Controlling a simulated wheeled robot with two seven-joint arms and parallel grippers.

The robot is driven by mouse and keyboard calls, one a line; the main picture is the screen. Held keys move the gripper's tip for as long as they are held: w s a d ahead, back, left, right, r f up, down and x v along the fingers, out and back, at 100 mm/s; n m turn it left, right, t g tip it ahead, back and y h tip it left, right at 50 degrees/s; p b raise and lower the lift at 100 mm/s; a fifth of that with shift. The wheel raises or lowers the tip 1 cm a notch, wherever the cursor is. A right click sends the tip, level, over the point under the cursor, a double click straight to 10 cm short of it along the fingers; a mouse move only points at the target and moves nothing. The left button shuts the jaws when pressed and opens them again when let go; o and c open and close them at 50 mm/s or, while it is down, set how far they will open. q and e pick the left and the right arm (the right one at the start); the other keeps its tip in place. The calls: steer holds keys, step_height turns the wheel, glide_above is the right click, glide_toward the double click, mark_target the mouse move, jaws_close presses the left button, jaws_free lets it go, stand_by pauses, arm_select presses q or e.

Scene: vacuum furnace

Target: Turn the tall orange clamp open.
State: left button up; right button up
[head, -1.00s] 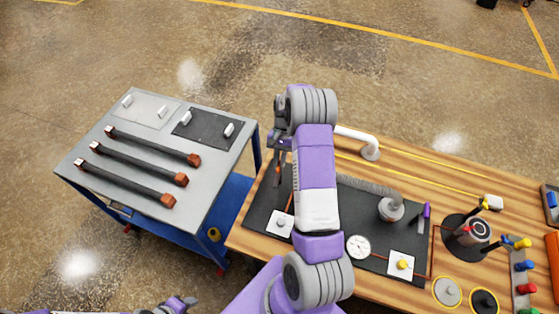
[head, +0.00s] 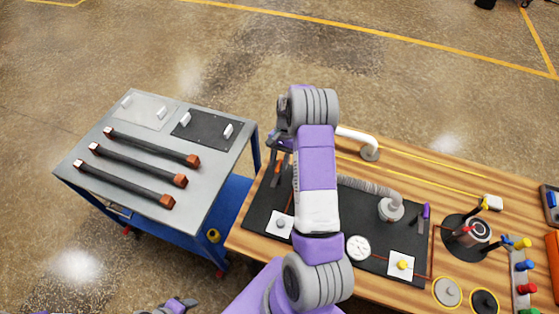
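An orange upright piece (head: 279,166), which looks like the tall clamp, stands at the back left of the black mat (head: 262,203). Only part of it shows, and how far it is turned cannot be told. My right gripper (head: 281,150) is at this piece, partly hidden behind my own wrist and forearm. I cannot tell whether its fingers touch the piece or are open or shut. Part of my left gripper (head: 181,304) shows at the bottom edge, away from the bench, and its fingers are too cut off to judge.
The mat also bears a white gauge (head: 358,247), a ribbed hose (head: 365,186), a purple upright piece (head: 425,213) and a yellow-knobbed plate (head: 402,264). A grey cart (head: 205,195) with three dark bars stands left.

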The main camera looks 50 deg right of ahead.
steer(key=v, duration=0.7)
steer(key=shift+r, duration=0.25)
stand_by(0.6)
